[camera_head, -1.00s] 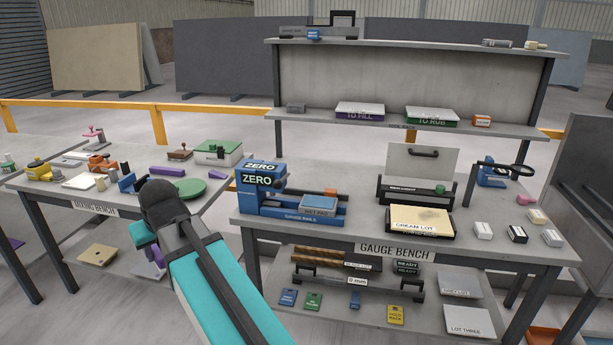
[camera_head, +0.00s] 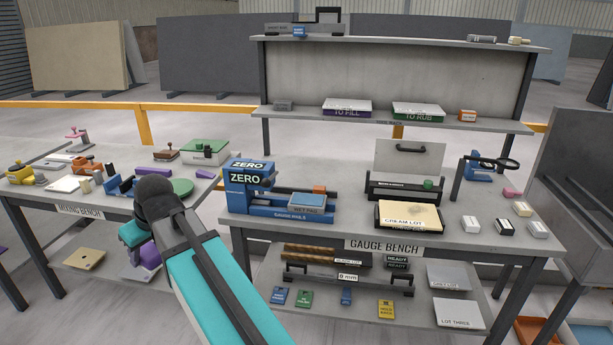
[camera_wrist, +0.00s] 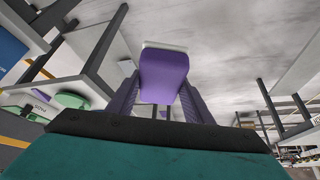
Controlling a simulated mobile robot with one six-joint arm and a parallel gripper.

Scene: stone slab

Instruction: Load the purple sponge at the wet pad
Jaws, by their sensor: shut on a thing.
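The purple sponge (camera_wrist: 163,75), with a pale layer along its far edge, shows in the wrist view between the two purple fingers of my gripper (camera_wrist: 162,90). My gripper is shut on it. In the head view my gripper (camera_head: 148,254) hangs beside the near left of the gauge bench, below bench-top height; purple shows there, but I cannot tell sponge from fingers. The wet pad (camera_head: 307,201) is a light blue pad in a grey tray labelled WET PAD, on the blue gauge rails, to the right of and above my gripper in the picture.
The gauge bench (camera_head: 350,222) carries a blue ZERO gauge (camera_head: 247,182) left of the wet pad and a cream slab (camera_head: 410,216) to its right. The mixing bench (camera_head: 100,200) stands at left, with a green disc (camera_head: 181,187). A gap lies between the benches.

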